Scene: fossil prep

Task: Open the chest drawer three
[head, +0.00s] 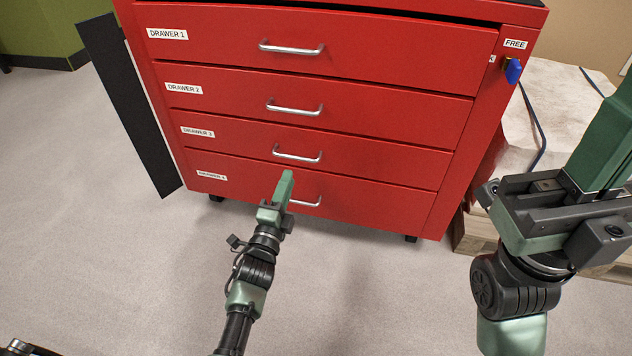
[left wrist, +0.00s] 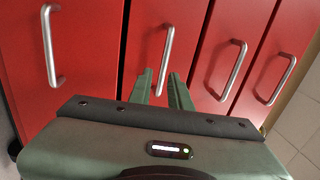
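Drawer three (head: 370,165) is the third front down on the red chest (head: 470,140), labelled "DRAWER 3". It looks flush with its neighbours, and its silver bar handle (head: 298,157) is in plain view. My left gripper (head: 287,175) is in front of the chest, its tips just below that handle in the head view and partly covering drawer four's handle. In the left wrist view its fingers (left wrist: 162,80) are apart and empty, showing either side of the second handle from the left; contact cannot be told. My right gripper (head: 570,190) is at the right, away from the chest.
Drawers one (head: 220,35), two (head: 225,95) and four (head: 350,205) look closed. A blue key-like knob (head: 513,70) sits under a "FREE" label at the chest's upper right. A wooden pallet with a pale covered load (head: 560,110) stands to the right.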

